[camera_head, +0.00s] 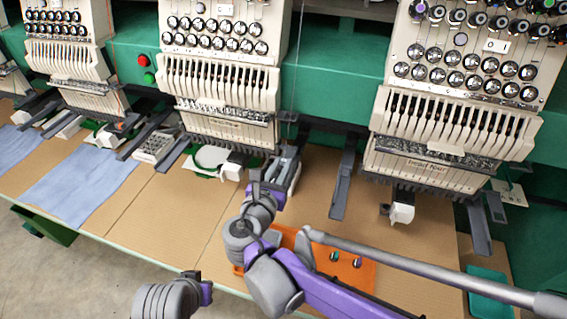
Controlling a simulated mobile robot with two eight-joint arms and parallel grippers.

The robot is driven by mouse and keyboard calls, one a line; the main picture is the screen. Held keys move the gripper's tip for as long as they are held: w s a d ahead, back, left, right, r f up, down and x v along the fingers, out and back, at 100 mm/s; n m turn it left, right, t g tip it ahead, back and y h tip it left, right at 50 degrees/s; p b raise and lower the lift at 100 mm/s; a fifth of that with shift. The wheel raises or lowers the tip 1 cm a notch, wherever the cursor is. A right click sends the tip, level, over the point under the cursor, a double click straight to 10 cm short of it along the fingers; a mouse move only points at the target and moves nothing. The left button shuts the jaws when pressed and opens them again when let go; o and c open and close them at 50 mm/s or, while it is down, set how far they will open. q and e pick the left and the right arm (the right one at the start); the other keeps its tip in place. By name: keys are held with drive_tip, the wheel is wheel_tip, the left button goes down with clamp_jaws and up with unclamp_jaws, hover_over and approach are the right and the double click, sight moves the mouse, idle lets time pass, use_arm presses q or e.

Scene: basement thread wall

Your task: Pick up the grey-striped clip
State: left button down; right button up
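My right arm comes in from the lower right, and its gripper (270,180) is at the table in front of the middle embroidery head. Its fingers are small and foreshortened here, and I cannot tell whether they are open or shut. A narrow grey piece (285,168) lies just beyond them, and I cannot tell whether they touch it. I cannot make out the grey-striped clip for certain; my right wrist and arm hide part of the table.
Embroidery heads (218,95) overhang the brown table (170,215), with dark grey bracket arms (343,185) sticking out below. Blue cloth (85,180) lies at left. An orange tray (372,272) with small round pieces is partly behind my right arm. A green tray (487,288) is at right.

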clamp_jaws()
wheel_tip(320, 180, up, 10)
drive_tip(key=shift+p, duration=0.45)
idle(0.7)
